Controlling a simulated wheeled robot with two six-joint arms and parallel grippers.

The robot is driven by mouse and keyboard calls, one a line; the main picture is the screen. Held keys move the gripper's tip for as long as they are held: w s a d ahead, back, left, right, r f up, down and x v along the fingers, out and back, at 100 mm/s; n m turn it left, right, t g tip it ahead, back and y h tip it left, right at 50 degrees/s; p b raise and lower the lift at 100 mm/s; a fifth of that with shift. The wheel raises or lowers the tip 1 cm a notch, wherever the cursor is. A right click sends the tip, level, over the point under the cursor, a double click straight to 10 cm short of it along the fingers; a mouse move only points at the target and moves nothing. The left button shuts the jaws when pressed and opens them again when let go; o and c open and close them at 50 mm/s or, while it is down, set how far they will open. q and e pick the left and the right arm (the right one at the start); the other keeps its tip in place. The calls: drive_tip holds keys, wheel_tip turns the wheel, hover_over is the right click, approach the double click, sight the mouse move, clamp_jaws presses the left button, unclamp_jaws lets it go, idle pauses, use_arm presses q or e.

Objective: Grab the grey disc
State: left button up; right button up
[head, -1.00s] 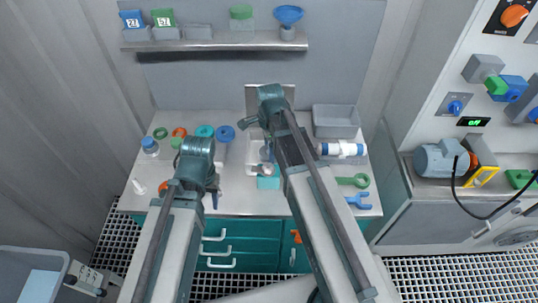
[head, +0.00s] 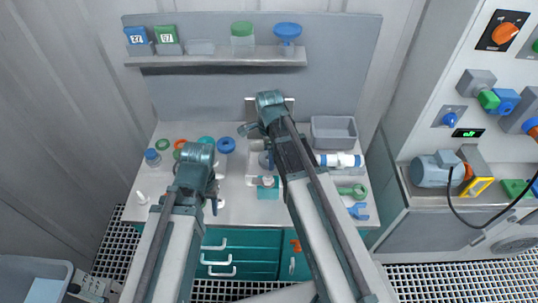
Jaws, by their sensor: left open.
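A small grey round shape (head: 264,160) shows in the head view at the middle of the bench, just left of my right arm; I cannot tell for sure that it is the grey disc. A small teal block (head: 268,192) sits in front of it. My left gripper (head: 212,201) is over the left middle of the bench, open, left of the grey shape and apart from it. It is small and partly hidden by its own wrist. My right arm reaches over the bench to the back panel; its jaws (head: 247,129) are too unclear to read.
Several coloured rings, among them a blue one (head: 226,145), lie at the back left near a blue-capped bottle (head: 152,157). A grey bin (head: 334,132), a white-and-blue cylinder (head: 340,160) and green and blue tools are right of my right arm. A shelf (head: 220,58) hangs behind.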

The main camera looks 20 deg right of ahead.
wheel_tip(320, 180, up, 7)
drive_tip(key=p, duration=0.6)
drive_tip(key=shift+r, duration=0.1)
